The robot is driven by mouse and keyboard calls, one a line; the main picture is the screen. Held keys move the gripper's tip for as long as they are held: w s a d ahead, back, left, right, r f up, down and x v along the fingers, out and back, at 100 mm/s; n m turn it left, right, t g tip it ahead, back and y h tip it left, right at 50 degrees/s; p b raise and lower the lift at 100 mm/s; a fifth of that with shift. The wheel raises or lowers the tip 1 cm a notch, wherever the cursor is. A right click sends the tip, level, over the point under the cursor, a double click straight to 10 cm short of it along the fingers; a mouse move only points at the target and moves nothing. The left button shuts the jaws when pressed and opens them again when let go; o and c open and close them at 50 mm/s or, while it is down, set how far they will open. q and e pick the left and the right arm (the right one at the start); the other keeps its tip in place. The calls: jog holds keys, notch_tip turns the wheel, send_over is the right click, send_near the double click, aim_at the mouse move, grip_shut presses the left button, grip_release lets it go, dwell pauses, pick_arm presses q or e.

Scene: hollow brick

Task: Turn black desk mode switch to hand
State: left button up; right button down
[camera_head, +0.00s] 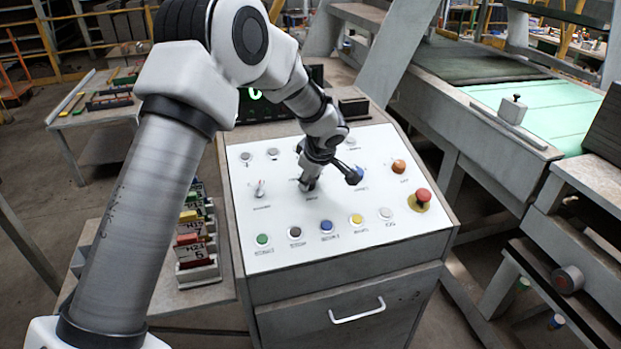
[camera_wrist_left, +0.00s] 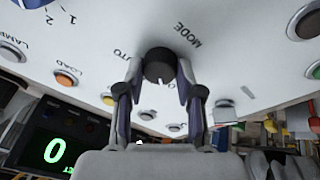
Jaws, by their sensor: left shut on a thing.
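The black mode switch (camera_wrist_left: 159,62) is a round knob on the white panel of the desk (camera_head: 285,225). It stands by the printed word MODE and a partly hidden label ending in "UTO". A small white mark shows on its edge toward my gripper's palm. My left gripper (camera_head: 309,183) reaches down onto the panel, and in the left wrist view its two fingers are shut on the knob, one on each side. In the head view the gripper covers the switch. No HAND label is readable. My right gripper is in neither view.
A small lever switch (camera_head: 260,188) stands left of my gripper. A red emergency button (camera_head: 423,196) is at the panel's right edge. Several coloured buttons, including a blue one (camera_head: 326,226), line the front. A green display (camera_wrist_left: 55,150) shows 0. My left arm crosses the view.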

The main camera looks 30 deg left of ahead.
pick_arm(q)
jog(key=shift+s+f+m+b, duration=0.2)
jog(key=shift+f+m+b, duration=0.5)
jog(key=shift+b, duration=0.55)
jog(key=m+b, duration=0.2)
jog(key=shift+a+r+m+h, duration=0.1)
jog(key=shift+r+m+h, duration=0.05)
jog(key=shift+m+h, duration=0.15)
jog(key=m+b, duration=0.1)
jog(key=m, duration=0.1)
jog(key=shift+r+m+t, duration=0.15)
jog(key=shift+m+t, duration=0.15)
jog(key=shift+t, duration=0.1)
jog(key=shift+a+r+m+h, duration=0.1)
jog(key=shift+m+h, duration=0.4)
jog(key=shift+m, duration=1.1)
